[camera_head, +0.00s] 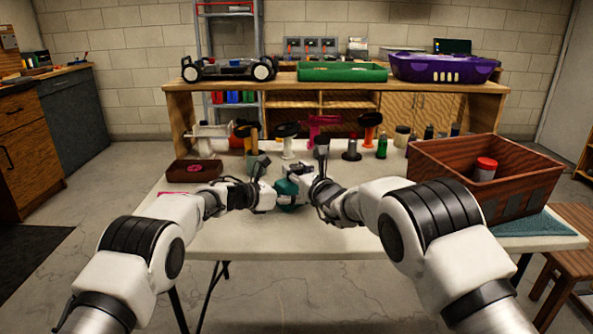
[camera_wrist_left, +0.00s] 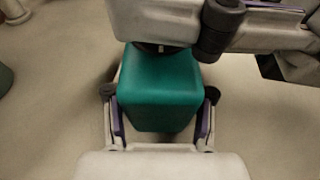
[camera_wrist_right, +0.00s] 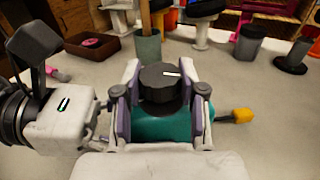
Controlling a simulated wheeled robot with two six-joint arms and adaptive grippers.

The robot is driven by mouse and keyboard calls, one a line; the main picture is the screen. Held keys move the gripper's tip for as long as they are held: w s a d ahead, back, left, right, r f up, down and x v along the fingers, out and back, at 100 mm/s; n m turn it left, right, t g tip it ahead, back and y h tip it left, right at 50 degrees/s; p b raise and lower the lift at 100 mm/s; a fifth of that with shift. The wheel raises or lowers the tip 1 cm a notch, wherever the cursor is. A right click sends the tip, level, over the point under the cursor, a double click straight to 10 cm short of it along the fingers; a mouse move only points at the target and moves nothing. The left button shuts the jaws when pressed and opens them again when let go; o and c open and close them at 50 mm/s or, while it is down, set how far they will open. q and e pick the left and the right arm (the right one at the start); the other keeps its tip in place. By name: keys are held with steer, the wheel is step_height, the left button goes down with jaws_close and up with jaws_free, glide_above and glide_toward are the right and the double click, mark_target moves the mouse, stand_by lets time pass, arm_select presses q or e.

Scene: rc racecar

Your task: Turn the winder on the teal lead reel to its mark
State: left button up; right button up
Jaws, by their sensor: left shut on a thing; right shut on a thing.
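The teal lead reel (camera_head: 286,188) is on the white table between my two grippers, mostly hidden by them in the head view. In the left wrist view, my left gripper (camera_wrist_left: 161,125) is shut on the sides of the teal body (camera_wrist_left: 160,85). In the right wrist view, the dark round winder (camera_wrist_right: 158,90) sits on top of the teal body (camera_wrist_right: 165,127) and has a short white line on it. My right gripper (camera_wrist_right: 162,98) is shut on the winder, a finger at each side. A yellow-tipped piece (camera_wrist_right: 238,116) sticks out right of the reel. I cannot make out a separate mark on the body.
A brown crate (camera_head: 470,185) with a red-lidded jar (camera_head: 484,168) stands at the right. A low brown tray (camera_head: 194,171) is at the left. Several spools, bottles and a grey-green cup (camera_head: 257,164) stand behind the reel. The table front is clear.

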steer(key=o, duration=1.2)
steer(key=shift+s, duration=0.1)
steer(key=v, duration=1.2)
steer(key=shift+f, duration=0.1)
